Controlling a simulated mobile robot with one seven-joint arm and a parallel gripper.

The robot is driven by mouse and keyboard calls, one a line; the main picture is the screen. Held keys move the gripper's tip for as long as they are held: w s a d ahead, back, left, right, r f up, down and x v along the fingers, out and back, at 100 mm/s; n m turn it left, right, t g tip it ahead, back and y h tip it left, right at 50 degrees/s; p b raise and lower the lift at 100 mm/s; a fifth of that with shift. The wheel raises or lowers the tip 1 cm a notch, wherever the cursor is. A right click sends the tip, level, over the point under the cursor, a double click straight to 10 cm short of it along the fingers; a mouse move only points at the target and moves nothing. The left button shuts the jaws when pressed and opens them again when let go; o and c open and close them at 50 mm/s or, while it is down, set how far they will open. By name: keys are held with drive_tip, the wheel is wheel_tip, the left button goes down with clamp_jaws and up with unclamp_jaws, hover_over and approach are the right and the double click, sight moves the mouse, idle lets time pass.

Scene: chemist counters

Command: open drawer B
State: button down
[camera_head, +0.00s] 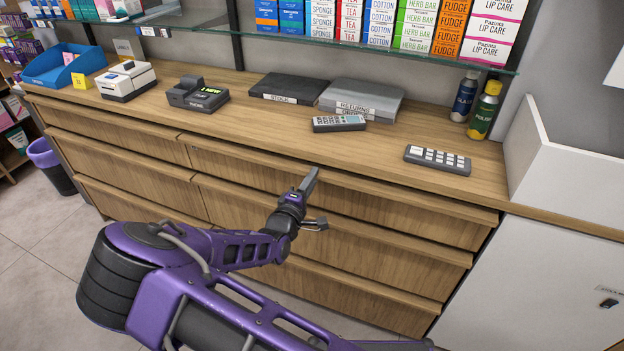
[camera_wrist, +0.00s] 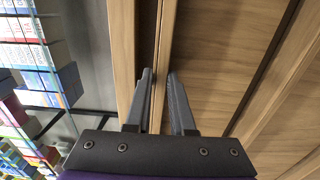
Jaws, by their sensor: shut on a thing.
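The counter holds two columns of wooden drawers. No letter shows on them, so I cannot tell by label which is drawer B. My gripper (camera_head: 313,172) is at the top edge of the upper right drawer (camera_head: 400,207), near its middle. In the wrist view, my gripper (camera_wrist: 158,74) has one finger in the dark gap behind the drawer's top edge (camera_wrist: 164,45) and the other against its front. It is shut on that edge. The fingertips' exact contact is partly hidden. The drawer looks closed or nearly so.
The wooden worktop (camera_head: 250,118) carries a remote (camera_head: 339,123), a keypad (camera_head: 437,160), binders (camera_head: 362,98), a card terminal (camera_head: 197,95) and spray cans (camera_head: 484,110). Other drawers lie below and left. A white cabinet (camera_head: 540,275) stands at right.

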drive_tip(key=shift+s, duration=0.1)
drive_tip(key=p+v, duration=0.3)
drive_tip(key=v, duration=1.8)
drive_tip(key=shift+s, duration=0.2)
drive_tip(key=shift+a+r, duration=0.1)
drive_tip(key=c, duration=1)
unclamp_jaws()
drive_tip(key=shift+c, duration=0.2)
drive_tip(key=shift+s, duration=0.1)
drive_tip(key=v, duration=1.7)
drive_tip(key=shift+r, duration=0.1)
